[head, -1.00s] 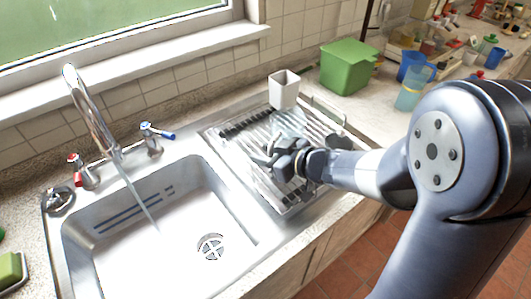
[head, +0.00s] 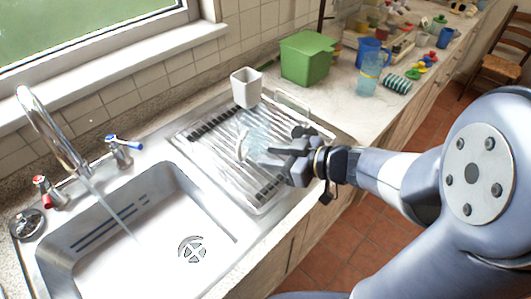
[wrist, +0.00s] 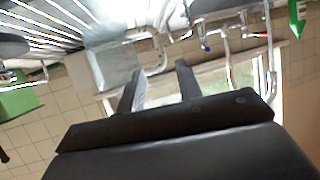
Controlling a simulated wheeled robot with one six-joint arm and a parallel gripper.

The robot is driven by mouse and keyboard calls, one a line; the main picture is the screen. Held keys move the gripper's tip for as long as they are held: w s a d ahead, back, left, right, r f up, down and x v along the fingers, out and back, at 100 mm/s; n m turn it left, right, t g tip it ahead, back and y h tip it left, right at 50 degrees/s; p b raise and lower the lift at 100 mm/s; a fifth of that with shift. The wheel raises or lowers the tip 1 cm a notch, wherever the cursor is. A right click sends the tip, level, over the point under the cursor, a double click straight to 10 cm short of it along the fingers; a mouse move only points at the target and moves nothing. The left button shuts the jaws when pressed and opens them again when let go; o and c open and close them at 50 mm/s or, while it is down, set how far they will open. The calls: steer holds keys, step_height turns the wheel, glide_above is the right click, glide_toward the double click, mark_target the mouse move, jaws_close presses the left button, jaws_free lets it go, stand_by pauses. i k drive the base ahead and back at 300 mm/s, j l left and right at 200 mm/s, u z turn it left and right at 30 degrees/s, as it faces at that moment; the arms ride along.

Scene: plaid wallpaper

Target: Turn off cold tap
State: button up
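The cold tap (head: 122,148) has a blue lever and stands at the sink's back edge, right of the spout. Its blue tip also shows in the inverted wrist view (wrist: 206,47). The curved metal spout (head: 52,130) is at the left, and a stream of water (head: 112,212) runs from it into the sink. The red-handled hot tap (head: 45,190) is left of the spout. My gripper (head: 266,152) is above the draining rack, well right of the cold tap and apart from it. In the wrist view its two fingers (wrist: 160,82) are spread with nothing between them.
The sink basin (head: 150,265) is empty apart from water. A white cup (head: 246,88) and a clear glass item (head: 252,135) are by the rack (head: 200,150). A green bin (head: 306,58) and blue cups (head: 372,55) stand on the counter right.

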mark_target(112, 140)
steer(key=u, duration=1.65)
steer(key=l, duration=0.8)
